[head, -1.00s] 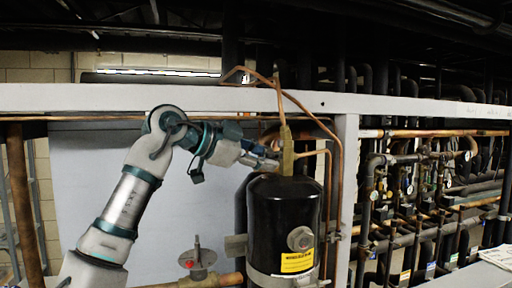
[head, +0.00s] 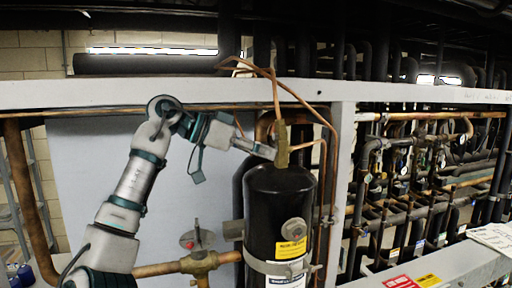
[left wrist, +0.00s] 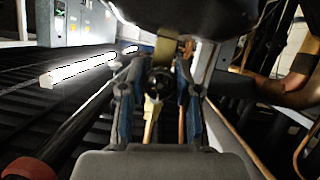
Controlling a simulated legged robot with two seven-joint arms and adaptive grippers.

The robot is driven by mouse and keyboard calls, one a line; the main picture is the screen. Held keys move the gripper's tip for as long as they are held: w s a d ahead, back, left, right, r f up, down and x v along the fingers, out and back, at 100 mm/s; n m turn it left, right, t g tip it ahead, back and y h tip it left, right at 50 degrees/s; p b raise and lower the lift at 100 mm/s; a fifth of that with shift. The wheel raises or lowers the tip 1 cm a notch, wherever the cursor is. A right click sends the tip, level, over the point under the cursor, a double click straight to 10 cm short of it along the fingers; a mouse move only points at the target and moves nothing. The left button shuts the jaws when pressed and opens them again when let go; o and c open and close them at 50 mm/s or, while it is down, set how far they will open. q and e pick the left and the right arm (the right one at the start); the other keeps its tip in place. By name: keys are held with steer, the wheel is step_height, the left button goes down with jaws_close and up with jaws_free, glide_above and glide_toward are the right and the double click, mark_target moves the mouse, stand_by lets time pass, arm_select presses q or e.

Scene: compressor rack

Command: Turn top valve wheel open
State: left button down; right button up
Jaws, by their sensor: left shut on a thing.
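The top valve is a brass body (head: 282,146) standing on the black cylinder (head: 264,215). Its small dark round wheel (left wrist: 158,83) shows in the left wrist view, between my left gripper's two blue-grey fingers. My left gripper (head: 271,153) reaches it from the left in the head view, with its tip against the brass body. It is shut on the wheel, one finger on each side. In the head view the wheel itself is hidden or too small to make out. My right gripper is in neither view.
A second valve with a red-marked handle (head: 197,240) sits lower left on a copper pipe. Thin copper tubes (head: 276,92) rise around the top valve. A grey frame beam (head: 120,94) runs above my arm, and a grey post (head: 342,165) stands right of the cylinder.

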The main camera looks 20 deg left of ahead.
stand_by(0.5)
arm_select(q)
steer(key=c, duration=0.8)
jaws_free()
steer(key=shift+w, duration=0.15)
steer(key=shift+w+d+f, duration=0.1)
steer(key=shift+w+d, duration=0.05)
steer(key=shift+w, duration=0.05)
